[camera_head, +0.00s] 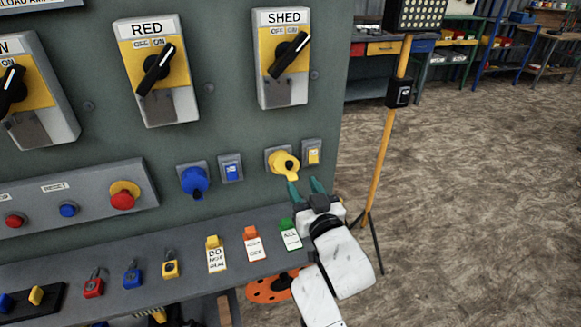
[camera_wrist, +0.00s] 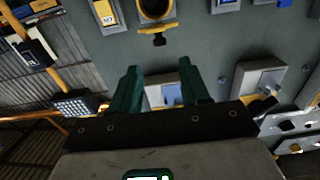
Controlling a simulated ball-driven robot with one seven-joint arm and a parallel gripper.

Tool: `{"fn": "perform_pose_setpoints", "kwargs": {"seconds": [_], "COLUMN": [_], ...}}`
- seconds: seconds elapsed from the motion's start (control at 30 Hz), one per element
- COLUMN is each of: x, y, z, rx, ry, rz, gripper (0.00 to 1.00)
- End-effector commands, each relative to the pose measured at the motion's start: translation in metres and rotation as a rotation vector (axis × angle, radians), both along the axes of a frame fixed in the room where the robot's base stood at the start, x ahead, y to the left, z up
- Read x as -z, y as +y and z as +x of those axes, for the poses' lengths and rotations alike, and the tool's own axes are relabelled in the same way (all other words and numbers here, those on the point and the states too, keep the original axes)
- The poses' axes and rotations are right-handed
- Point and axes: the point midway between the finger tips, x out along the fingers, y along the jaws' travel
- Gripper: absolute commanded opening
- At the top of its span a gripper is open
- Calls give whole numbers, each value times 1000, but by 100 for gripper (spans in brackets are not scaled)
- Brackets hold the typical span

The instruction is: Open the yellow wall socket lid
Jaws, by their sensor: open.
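The yellow wall socket (camera_head: 278,158) is on the grey-green panel below the SHED switch, a dark round spot on its front. In the wrist view the yellow socket (camera_wrist: 172,10) is at the top, cut off by the frame edge. It shows a yellow ring around a dark middle, with a small yellow and dark tab beneath; I cannot tell how the lid stands. My gripper (camera_head: 304,187) is open and empty, its green fingertips just below and right of the socket. In the wrist view the gripper (camera_wrist: 160,78) shows clear space between its fingers.
A yellow switch (camera_head: 313,155) sits close right of the socket. A blue socket (camera_head: 194,181) and blue switch (camera_head: 231,169) are to the left. A shelf (camera_head: 203,243) with tags and padlocks juts out below. A yellow pole (camera_head: 382,150) stands right, on open floor.

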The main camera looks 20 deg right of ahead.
Motion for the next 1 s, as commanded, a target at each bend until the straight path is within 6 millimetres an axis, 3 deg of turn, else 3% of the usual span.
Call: {"fn": "perform_pose_setpoints", "kwargs": {"seconds": [0.2,0.4,0.6,0.87,1.0], "x": [-2,-1,0,0,0], "y": [-1,0,0,0,0], "z": [41,69,81,82,82], "rx": [2,1,1,0,0], "ry": [2,2,2,2,2], "rz": [5,2,1,1,1], "gripper": [46,46,46,46,35]}}
